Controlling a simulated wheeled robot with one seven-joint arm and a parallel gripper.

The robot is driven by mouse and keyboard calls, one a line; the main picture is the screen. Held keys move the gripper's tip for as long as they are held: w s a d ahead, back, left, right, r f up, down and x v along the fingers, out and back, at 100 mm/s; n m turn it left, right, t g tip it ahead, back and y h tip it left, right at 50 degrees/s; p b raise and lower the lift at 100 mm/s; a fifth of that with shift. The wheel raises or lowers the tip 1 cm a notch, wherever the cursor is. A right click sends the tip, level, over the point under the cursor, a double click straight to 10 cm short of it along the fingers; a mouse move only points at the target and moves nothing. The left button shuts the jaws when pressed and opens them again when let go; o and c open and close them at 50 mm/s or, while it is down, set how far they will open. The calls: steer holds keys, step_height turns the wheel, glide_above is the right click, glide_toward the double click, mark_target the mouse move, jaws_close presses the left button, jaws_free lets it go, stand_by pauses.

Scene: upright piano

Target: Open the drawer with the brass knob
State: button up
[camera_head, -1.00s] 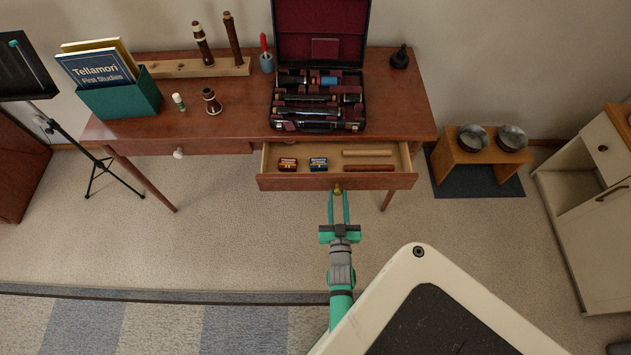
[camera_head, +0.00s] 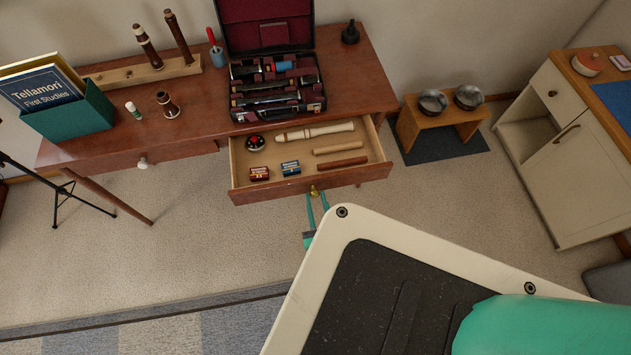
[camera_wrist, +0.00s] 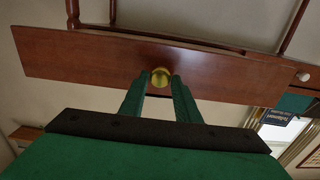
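The drawer (camera_head: 330,182) with the brass knob (camera_head: 314,190) is pulled well out of the right half of the wooden desk. My gripper (camera_head: 316,197) is at the drawer front, with its two green fingers on either side of the knob. In the wrist view the fingertips (camera_wrist: 161,80) flank the brass knob (camera_wrist: 160,74) closely against the reddish drawer front (camera_wrist: 100,62). The rest of my gripper is mostly hidden behind my own body in the head view.
The drawer holds a cream recorder (camera_head: 315,131), two small boxes, a round tin (camera_head: 255,142) and two sticks. An open instrument case (camera_head: 277,95) stands on the desk (camera_head: 200,125) behind it. A second drawer with a white knob (camera_head: 142,163) is closed. Carpet is clear in front.

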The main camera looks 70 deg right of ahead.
steer(key=shift+o, duration=1)
steer(key=v, duration=1.1)
steer(key=shift+s+d, duration=0.1)
steer(key=w+a+r+n+t+y, duration=0.2)
steer(key=a+r+n+y, duration=0.15)
steer(key=a, duration=0.45)
steer(key=w+a+r+n+t+y, duration=0.2)
steer(key=w+a+r+y, duration=0.15)
steer(key=a, duration=0.45)
steer(key=s+a+r+n+t+y, duration=0.1)
steer(key=s+a+r+n+y, duration=0.2)
steer(key=a+r, duration=0.9)
steer(key=a+n+y, duration=0.1)
steer(key=n+y, duration=0.1)
steer(key=y, duration=0.2)
steer(key=shift+r+y, duration=0.3)
steer(key=shift+y, duration=0.1)
